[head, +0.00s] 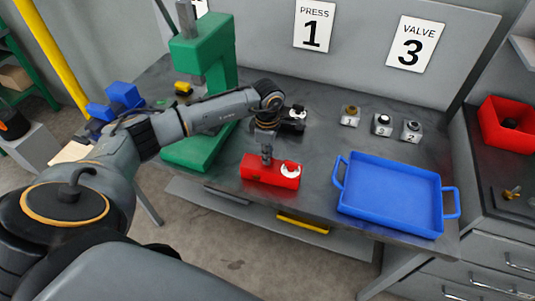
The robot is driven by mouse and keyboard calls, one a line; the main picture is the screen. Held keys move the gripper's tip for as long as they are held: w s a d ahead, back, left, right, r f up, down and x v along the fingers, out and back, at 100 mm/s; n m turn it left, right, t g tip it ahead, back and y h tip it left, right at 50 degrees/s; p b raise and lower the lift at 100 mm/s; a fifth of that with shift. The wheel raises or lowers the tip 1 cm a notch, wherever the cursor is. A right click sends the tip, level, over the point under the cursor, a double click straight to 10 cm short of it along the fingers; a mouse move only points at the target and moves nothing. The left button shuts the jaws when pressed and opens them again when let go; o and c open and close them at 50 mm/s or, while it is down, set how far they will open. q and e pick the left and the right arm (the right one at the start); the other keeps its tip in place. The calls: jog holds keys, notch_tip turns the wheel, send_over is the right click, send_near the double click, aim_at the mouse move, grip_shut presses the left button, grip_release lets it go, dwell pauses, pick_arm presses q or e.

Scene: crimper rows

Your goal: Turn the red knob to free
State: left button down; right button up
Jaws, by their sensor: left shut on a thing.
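A red block (258,178) sits near the front edge of the grey bench. A round white dial (290,171) with a small red piece, which looks like the red knob (289,164), is at its right end. Any marking on the dial is too small to read. My left gripper (267,160) points down onto the top of the block, just left of the dial. It looks shut on the block; its fingertips are small and their exact grip is hard to see. The dial and knob are not covered by the fingers. My right gripper is not in view.
A blue tray (383,223) stands to the right of the block. A green press (207,80) stands to the left, and a black item (294,119) lies behind my wrist.

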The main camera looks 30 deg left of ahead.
pick_arm(q)
jog(key=n+b, duration=0.2)
jog(key=n, duration=0.1)
jog(key=shift+f+b, duration=0.15)
jog(key=shift+b, duration=0.25)
jog(key=n+b, duration=0.3)
jog(key=n, duration=0.3)
jog(key=n+b, duration=0.2)
jog(key=n, duration=0.2)
jog(key=shift+r+n+b, duration=0.2)
jog(key=shift+n+b, duration=0.55)
jog(key=shift+n, duration=1.75)
jog(key=c, duration=1.4)
grip_release()
